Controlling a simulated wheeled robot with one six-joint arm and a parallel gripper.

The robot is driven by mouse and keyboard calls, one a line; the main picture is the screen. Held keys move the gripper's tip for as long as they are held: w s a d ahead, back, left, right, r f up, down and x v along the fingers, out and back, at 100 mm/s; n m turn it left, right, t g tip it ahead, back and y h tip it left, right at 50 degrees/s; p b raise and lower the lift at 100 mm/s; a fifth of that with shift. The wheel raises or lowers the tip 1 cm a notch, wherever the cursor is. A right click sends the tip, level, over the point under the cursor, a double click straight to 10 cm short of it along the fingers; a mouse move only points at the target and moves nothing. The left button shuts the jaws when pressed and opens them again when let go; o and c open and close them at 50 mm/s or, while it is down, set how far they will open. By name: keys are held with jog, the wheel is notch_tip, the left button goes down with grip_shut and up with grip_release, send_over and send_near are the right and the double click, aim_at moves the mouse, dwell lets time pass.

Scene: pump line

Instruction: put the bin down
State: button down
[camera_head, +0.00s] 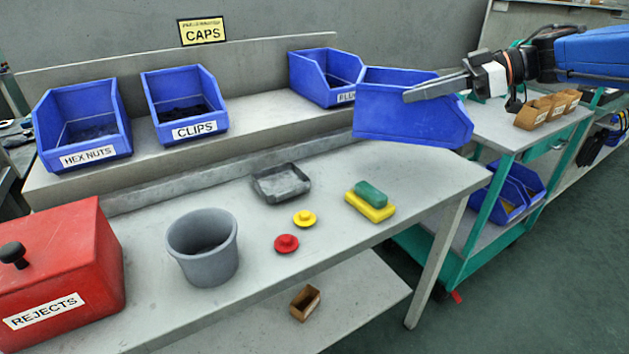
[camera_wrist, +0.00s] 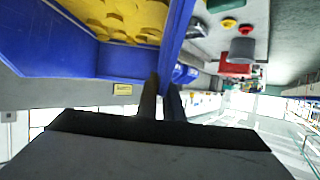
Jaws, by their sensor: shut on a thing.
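My gripper (camera_head: 412,95) is shut on the wall of a blue bin (camera_head: 405,122) over the right end of the bench. In the wrist view my two fingers (camera_wrist: 163,95) pinch the blue bin wall (camera_wrist: 60,50), and yellow caps (camera_wrist: 115,15) lie inside the bin. The bin looks raised above the bench top and roughly level; I see no contact below it. It partly hides the blue bin marked "PLU..." (camera_head: 312,75) behind it. A yellow CAPS sign (camera_head: 202,31) hangs on the wall above the raised shelf (camera_head: 255,108).
The shelf holds HEX NUTS (camera_head: 85,125) and CLIPS (camera_head: 185,105) bins, with free room right of CLIPS. On the bench (camera_head: 330,240) are a red REJECTS box (camera_head: 70,260), grey bucket (camera_head: 203,250), dark tray (camera_head: 282,183), caps and a sponge (camera_head: 370,203). A green cart (camera_head: 490,215) stands right.

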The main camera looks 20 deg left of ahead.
aim_at(411, 137)
jog(key=shift+f, duration=4.95)
jog(key=c, duration=1.9)
grip_release()
jog(key=shift+f, duration=0.15)
